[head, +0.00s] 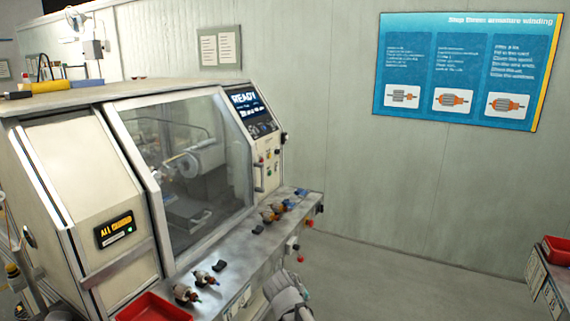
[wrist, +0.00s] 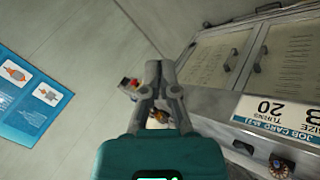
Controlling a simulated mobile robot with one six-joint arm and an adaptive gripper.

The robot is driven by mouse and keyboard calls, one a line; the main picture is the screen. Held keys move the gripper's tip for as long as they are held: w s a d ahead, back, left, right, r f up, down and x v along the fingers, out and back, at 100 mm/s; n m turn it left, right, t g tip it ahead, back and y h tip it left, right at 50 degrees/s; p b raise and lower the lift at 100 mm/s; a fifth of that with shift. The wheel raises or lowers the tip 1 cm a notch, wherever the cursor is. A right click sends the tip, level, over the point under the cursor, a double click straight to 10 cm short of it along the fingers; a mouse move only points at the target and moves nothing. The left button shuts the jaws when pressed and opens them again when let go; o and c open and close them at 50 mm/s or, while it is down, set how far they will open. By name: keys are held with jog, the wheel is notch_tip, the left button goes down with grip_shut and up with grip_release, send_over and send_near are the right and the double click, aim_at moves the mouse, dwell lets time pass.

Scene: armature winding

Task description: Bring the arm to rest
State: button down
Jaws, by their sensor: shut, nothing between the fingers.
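My gripper (wrist: 163,72) shows in the wrist view with its two grey fingers together and nothing held between them. The fingers point away from the teal gripper body into open space. In the head view a pale grey part of my arm (head: 287,295) shows at the bottom edge, in front of the machine's ledge. The gripper's fingers cannot be made out there.
The winding machine (head: 65,180) has a closed window and a screen (head: 252,105) reading READY. Its front ledge (head: 235,255) holds several small armatures. A red bin (head: 155,308) is at lower left. A job card (wrist: 280,112) shows in the wrist view.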

jog(key=s+d+r+m+g+y+p, duration=0.1)
jog(key=s+d+m+g+y+p, duration=0.3)
jog(key=s+d, duration=0.7)
jog(key=shift+s+d+r+m+g+y+p, duration=0.15)
jog(key=shift+s+r+m+g+y+p, duration=0.4)
jog(key=shift+s+g, duration=0.6)
